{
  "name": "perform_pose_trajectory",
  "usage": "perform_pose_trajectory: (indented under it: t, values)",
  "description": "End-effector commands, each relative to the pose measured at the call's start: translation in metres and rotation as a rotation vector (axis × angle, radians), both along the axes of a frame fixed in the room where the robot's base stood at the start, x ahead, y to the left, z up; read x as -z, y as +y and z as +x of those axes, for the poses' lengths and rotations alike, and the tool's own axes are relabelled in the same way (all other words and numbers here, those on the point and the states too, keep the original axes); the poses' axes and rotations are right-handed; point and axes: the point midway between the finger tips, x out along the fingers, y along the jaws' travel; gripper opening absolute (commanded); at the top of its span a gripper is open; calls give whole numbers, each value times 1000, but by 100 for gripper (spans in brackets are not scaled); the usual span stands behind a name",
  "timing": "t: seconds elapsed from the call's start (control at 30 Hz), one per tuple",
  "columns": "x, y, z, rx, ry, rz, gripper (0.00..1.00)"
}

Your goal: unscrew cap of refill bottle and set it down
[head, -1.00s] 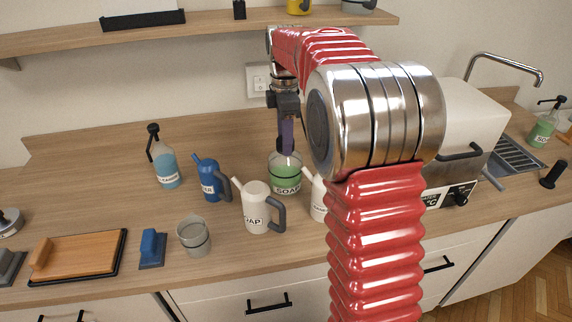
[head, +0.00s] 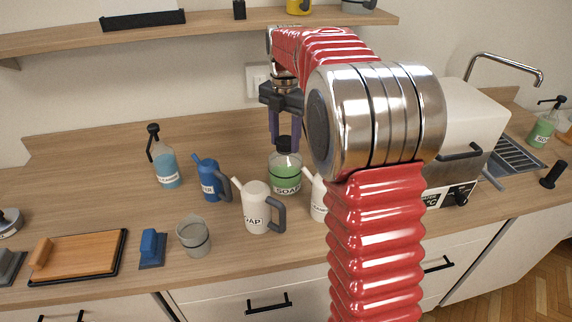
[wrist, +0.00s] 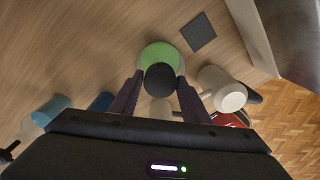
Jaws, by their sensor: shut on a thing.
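The refill bottle (head: 286,176) is clear with green liquid and a SOAP label, and stands upright on the counter. Its black cap (head: 284,144) is on top; I cannot tell whether it is loose. In the wrist view, the round cap (wrist: 160,77) covers part of the green bottle (wrist: 158,52). My gripper (head: 287,146) points down over the bottle, its two purple-grey fingers on either side of the cap and shut on it. In the wrist view, the gripper fingers (wrist: 160,85) flank the cap left and right.
A dark square pad (wrist: 198,32) lies close to the bottle. A white jug (head: 255,207), a blue jug (head: 208,177) and another white jug (head: 319,200) stand around it. A blue pump bottle (head: 166,168) and grey cup (head: 194,237) are to the left. Counter behind is clear.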

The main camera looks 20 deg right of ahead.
Motion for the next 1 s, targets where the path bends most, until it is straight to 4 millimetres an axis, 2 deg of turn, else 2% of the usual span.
perform_pose_trajectory:
  t: [0.23,0.27,0.57,0.83,1.0]
  values:
    - [3,-1,-1,-27,6,0,11]
    - [3,-1,-1,-27,6,0,43]
    - [1,0,0,-25,2,0,64]
    - [1,0,0,-15,1,0,64]
    - [2,0,0,74,1,0,64]
